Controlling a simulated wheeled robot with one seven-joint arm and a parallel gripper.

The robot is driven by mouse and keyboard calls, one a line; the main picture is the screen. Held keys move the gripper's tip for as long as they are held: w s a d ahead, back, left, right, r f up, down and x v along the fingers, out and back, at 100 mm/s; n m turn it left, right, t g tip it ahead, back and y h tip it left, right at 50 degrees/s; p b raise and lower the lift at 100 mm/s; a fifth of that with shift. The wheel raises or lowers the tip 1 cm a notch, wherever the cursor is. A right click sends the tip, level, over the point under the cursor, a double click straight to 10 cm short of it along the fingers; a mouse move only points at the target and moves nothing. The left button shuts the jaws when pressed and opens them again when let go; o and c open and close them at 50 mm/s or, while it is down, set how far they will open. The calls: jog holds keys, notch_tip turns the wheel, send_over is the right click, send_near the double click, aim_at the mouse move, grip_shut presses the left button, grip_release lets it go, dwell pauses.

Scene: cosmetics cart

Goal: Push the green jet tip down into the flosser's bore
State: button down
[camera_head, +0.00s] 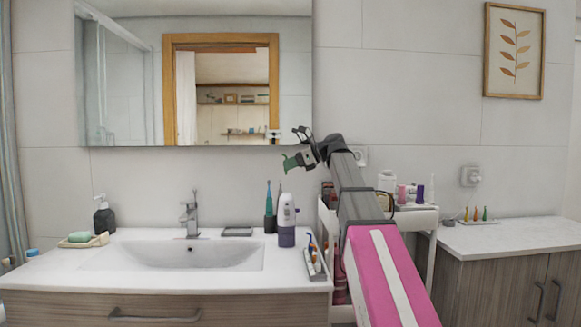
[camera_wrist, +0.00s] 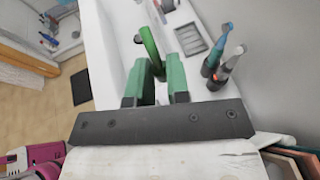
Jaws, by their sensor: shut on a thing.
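The flosser (camera_head: 287,222) stands upright on the counter right of the sink, white above with a purple-grey base. My gripper (camera_head: 300,158) is raised in the air above it, apart from it. In the wrist view my gripper's two green fingers (camera_wrist: 158,84) are closed around the green jet tip (camera_wrist: 150,44). The tip's curved end points away from the fingers. I cannot make out the flosser or its bore in the wrist view.
A soap bottle (camera_head: 104,217) and faucet (camera_head: 191,212) stand further left. A cart with bottles (camera_head: 415,213) is at right.

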jog(key=shift+f, duration=2.9)
jog(key=shift+f, duration=1.2)
jog(key=c, duration=1)
grip_release()
jog(key=shift+d, duration=0.1)
jog(key=v, duration=1)
jog(key=shift+s+d+r, duration=0.1)
jog(key=shift+s+d, duration=0.05)
jog(key=shift+d, duration=0.15)
